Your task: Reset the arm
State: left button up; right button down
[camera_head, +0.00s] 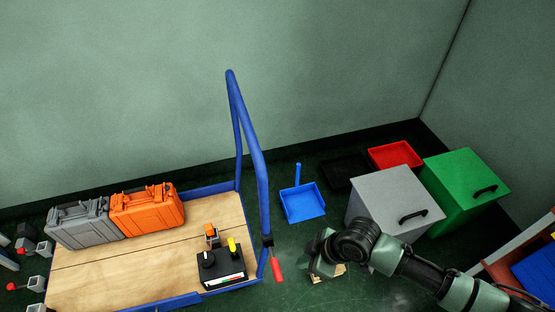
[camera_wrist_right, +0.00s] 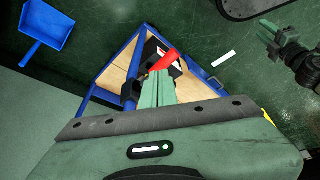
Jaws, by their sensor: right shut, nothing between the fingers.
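My right arm comes in from the lower right in the head view, and its gripper (camera_head: 318,264) hangs over the floor, right of the blue trolley. In the right wrist view the green fingers of the right gripper (camera_wrist_right: 157,88) are together with nothing between them. A red handle (camera_head: 277,270) hangs at the trolley's corner post, left of the gripper and apart from it in the head view. It also shows beyond the fingertips in the right wrist view (camera_wrist_right: 163,60). Another gripper with green fingers, seemingly my left one (camera_wrist_right: 272,34), shows at the upper right there; its opening is unclear.
The blue-framed trolley (camera_head: 180,240) carries a grey case (camera_head: 80,224), an orange case (camera_head: 147,210) and a black control box (camera_head: 221,268). A blue dustpan (camera_head: 303,203), grey bin (camera_head: 393,200), green bin (camera_head: 466,182) and red tray (camera_head: 395,156) stand behind my right arm.

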jog(key=w+d+f+m+t+h, duration=0.1)
jog(key=w+d+f+m, duration=0.2)
jog(key=f, duration=0.5)
jog(key=d+f+m+t+h, duration=0.1)
jog(key=d+f+m, duration=0.2)
jog(key=d+f, duration=0.3)
jog(key=s+d+f+m+h, duration=0.1)
jog(key=s+d+f+m, duration=0.1)
jog(key=s+f, duration=0.25)
jog(key=s+d+f+m, duration=0.1)
jog(key=s+d+f, duration=0.2)
jog(key=f, duration=0.2)
pick_arm(q)
jog(key=shift+r, duration=0.15)
pick_arm(e)
jog(key=s+d+f+m+g, duration=0.1)
jog(key=s+f, duration=0.2)
jog(key=s, duration=0.6)
jog(key=s+d+f+m+h, duration=0.1)
jog(key=s+f, duration=0.3)
jog(key=s, duration=0.5)
jog(key=s+d+f+m+g+h, duration=0.1)
jog(key=s+f, duration=0.2)
jog(key=s, duration=0.5)
jog(key=shift+s+f+g, duration=0.25)
jog(key=shift+s+g, duration=0.05)
jog(key=shift+s, duration=0.1)
pick_arm(q)
jog(key=shift+c, duration=0.3)
